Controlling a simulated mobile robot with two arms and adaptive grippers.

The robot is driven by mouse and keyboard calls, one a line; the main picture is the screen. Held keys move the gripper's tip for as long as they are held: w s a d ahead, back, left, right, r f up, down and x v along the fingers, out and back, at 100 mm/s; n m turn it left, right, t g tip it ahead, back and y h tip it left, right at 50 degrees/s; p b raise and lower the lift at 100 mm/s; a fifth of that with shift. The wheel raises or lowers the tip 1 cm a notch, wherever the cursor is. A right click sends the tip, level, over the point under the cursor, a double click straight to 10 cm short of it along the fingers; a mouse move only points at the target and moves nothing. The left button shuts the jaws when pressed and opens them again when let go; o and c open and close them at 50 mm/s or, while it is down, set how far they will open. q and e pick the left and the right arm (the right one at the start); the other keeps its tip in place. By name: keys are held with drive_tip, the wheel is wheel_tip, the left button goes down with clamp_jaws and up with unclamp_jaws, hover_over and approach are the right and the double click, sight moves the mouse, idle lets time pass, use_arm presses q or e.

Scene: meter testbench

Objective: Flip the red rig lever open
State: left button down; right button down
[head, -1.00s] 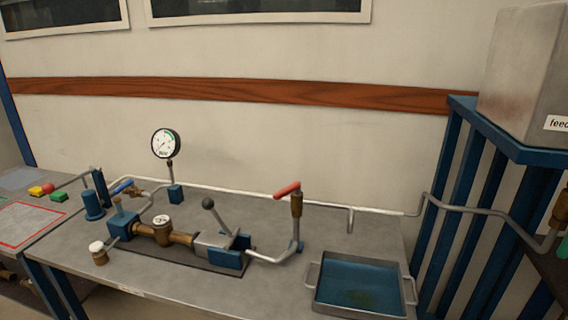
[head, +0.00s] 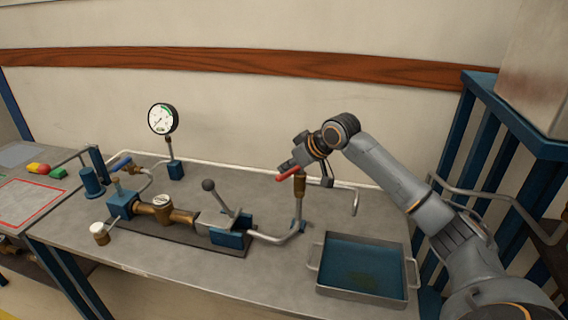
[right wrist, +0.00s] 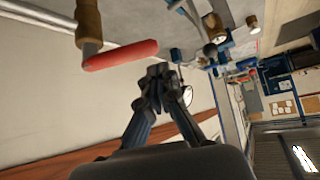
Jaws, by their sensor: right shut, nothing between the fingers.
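The red rig lever (head: 288,173) sits on top of a brass valve (head: 299,187) on the upright end of the pipe, its handle pointing left. In the right wrist view the red lever (right wrist: 120,55) lies to the upper left of the fingertips, with a visible gap in that picture. My right gripper (head: 300,155) is close above and behind the lever in the head view, its fingertips partly unclear. In the wrist view its fingers (right wrist: 158,88) are together and empty. My left gripper is in neither view.
A blue tray (head: 318,256) stands at the right of the bench. A dark-knobbed hand lever (head: 209,186), a brass meter (head: 161,205) and a pressure gauge (head: 163,119) stand to the left. The blue frame (head: 480,125) stands at the right.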

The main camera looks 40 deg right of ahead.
sight(291, 174)
drive_tip(key=d+r, duration=0.3)
drive_tip(key=r, duration=0.2)
drive_tip(key=w+r+p+x, duration=0.1)
drive_tip(key=p+x, duration=0.4)
drive_tip(key=x, duration=0.5)
drive_tip(key=shift+m+t, duration=0.3)
drive_tip(key=shift+t, duration=0.1)
drive_tip(key=s, duration=0.1)
drive_tip(key=s+f+p, duration=0.1)
drive_tip(key=s+d+p, duration=0.1)
drive_tip(key=shift+s+f, duration=0.3)
drive_tip(key=shift+f, duration=0.15)
drive_tip(key=shift+w, duration=0.2)
